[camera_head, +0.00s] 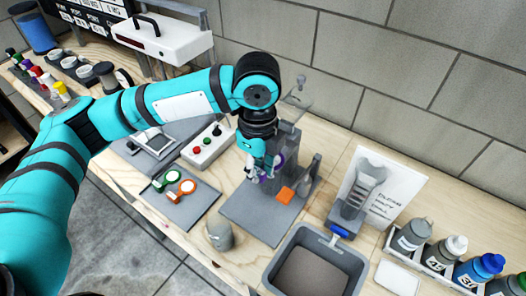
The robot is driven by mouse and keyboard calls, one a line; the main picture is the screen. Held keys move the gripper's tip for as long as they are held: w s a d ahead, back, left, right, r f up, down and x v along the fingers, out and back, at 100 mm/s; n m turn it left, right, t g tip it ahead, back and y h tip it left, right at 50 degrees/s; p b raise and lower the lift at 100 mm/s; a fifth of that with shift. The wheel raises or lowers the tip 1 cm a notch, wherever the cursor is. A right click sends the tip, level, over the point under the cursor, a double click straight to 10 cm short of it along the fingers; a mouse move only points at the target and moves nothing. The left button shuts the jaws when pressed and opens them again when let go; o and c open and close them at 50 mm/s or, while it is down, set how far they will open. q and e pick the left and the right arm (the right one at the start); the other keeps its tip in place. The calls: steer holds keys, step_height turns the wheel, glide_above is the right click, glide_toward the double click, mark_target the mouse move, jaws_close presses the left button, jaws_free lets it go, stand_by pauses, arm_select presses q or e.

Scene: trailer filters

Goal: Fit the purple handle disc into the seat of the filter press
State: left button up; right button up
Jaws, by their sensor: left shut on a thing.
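My left gripper (262,170) is shut on the purple handle disc (281,159). Only small purple parts show around the fingers; the rest of the disc is hidden by the gripper. The gripper points down in front of the grey filter press (290,138), above its flat base plate (245,213). The seat is hidden or too small to make out, and I cannot tell whether the disc touches the press. My right gripper is not in view.
A green-handled disc (166,180) and an orange one (187,187) lie on a grey mat left of the press. A grey cup (220,236) and a grey bin (352,262) stand in front. Bottles (412,235) stand in a rack at right. A button box (207,146) is behind.

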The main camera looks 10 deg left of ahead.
arm_select(q)
steer(key=w, duration=0.4)
steer(key=w+a+p, duration=0.1)
steer(key=w, duration=0.1)
steer(key=shift+w+f, duration=0.15)
steer(key=shift+f, duration=0.1)
steer(key=shift+w+f, duration=0.1)
step_height(320, 180, down, 3)
steer(key=shift+r+p, duration=0.1)
steer(key=shift+p, duration=0.55)
steer(key=shift+f, duration=0.3)
steer(key=o, duration=0.9)
steer(key=shift+f, duration=0.15)
steer(key=shift+c, duration=0.2)
step_height(320, 180, up, 12)
steer(key=b, duration=0.2)
steer(key=shift+r, duration=0.2)
steer(key=shift+f, duration=0.1)
